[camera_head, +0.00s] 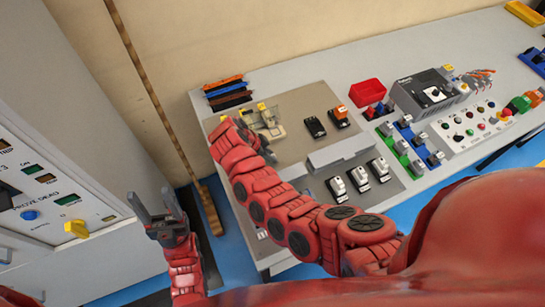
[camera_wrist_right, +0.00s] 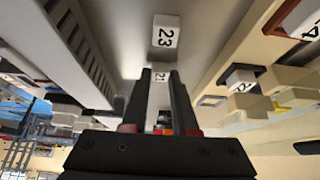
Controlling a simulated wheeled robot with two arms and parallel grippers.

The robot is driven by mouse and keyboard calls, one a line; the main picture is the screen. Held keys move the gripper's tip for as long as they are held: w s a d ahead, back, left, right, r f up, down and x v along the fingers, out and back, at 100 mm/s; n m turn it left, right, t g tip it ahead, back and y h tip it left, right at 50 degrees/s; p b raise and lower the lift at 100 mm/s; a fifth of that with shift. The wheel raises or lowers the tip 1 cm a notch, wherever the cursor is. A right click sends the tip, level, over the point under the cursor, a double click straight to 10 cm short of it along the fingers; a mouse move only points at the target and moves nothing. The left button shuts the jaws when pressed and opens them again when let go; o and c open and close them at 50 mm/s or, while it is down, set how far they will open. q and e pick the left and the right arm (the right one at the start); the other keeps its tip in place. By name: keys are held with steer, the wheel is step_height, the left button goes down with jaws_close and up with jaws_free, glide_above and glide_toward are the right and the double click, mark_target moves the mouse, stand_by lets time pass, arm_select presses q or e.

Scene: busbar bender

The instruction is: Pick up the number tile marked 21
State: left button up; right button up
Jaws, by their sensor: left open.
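The tile marked 21 (camera_wrist_right: 161,77) is a small white block in the right wrist view. It shows between the dark fingertips of my right gripper (camera_wrist_right: 161,74), which stand apart; I cannot tell whether they touch it. My left gripper (camera_head: 154,205) is open and empty, beside the grey cabinet at the left.
A white tile marked 23 (camera_wrist_right: 165,33) lies beyond the fingertips. A tile on a black base (camera_wrist_right: 240,78) stands to the right. The bench (camera_head: 290,80) holds a beige and yellow fixture (camera_head: 266,125), a red bin (camera_head: 367,92) and several switches. A grey cabinet (camera_head: 60,130) stands left.

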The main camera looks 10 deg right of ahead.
jaws_close()
steer(key=shift+r, duration=0.15)
